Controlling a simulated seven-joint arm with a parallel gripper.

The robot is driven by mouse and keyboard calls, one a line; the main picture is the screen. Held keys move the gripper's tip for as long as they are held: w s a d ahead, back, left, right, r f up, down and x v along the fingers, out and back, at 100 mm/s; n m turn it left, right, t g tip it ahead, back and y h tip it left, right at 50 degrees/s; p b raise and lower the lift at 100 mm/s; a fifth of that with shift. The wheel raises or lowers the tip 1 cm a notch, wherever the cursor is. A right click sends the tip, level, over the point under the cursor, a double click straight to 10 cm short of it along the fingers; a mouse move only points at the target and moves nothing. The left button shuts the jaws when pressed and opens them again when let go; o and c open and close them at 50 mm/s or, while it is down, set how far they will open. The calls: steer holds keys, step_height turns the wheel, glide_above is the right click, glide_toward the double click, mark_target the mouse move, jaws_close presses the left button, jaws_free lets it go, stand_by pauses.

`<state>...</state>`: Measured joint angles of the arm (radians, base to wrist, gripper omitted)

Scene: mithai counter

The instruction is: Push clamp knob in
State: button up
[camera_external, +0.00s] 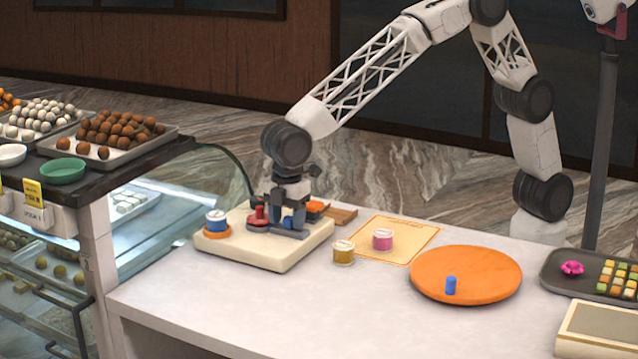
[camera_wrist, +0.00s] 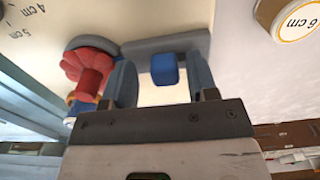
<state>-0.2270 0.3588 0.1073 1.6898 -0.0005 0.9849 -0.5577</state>
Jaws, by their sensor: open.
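The cream board (camera_external: 270,255) carries a grey clamp (camera_external: 285,231) with a red ribbed knob (camera_external: 259,214) at its left end. A small blue block (camera_external: 288,222) is beside the clamp's bar. In the wrist view, the red knob (camera_wrist: 88,68) is left of my gripper (camera_wrist: 162,82), outside the left finger. The blue block (camera_wrist: 165,68) is in the gap between the fingers, against the grey bar (camera_wrist: 178,43). My gripper is open, low over the board, with space on both sides of the block. Whether the fingertips touch the bar is unclear.
A blue-and-white pot (camera_external: 216,220) stands on an orange disc at the board's left corner. Gold (camera_external: 343,252) and pink (camera_external: 383,239) pots stand to the right. An orange round board (camera_external: 470,285) holds a blue cylinder (camera_external: 449,285). The front counter is clear.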

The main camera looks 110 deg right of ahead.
mark_target(288, 216)
steer(key=shift+r, duration=0.1)
steer(key=shift+r, duration=3.75)
steer(key=shift+r, duration=0.1)
steer(key=shift+s+d+r, duration=0.1)
steer(key=shift+s+d, duration=0.05)
steer(key=shift+s, duration=0.05)
steer(key=s+d+r+m+t, duration=0.15)
steer(key=s+d+r, duration=0.35)
steer(key=s, duration=0.7)
steer(key=s+d+r+m, duration=0.3)
steer(key=s+d, duration=0.4)
steer(key=s, duration=0.6)
steer(key=s+d+f+m, duration=0.1)
steer(key=s+d+f, duration=0.1)
steer(key=s, duration=0.7)
steer(key=s+d+f+m, duration=0.2)
steer(key=s+d, duration=0.1)
steer(key=s, duration=0.7)
steer(key=s+d+f+m+t, duration=0.1)
steer(key=s+d+f, duration=0.1)
steer(key=s, duration=0.8)
steer(key=shift+d+m, duration=0.25)
steer(key=shift+m, duration=0.1)
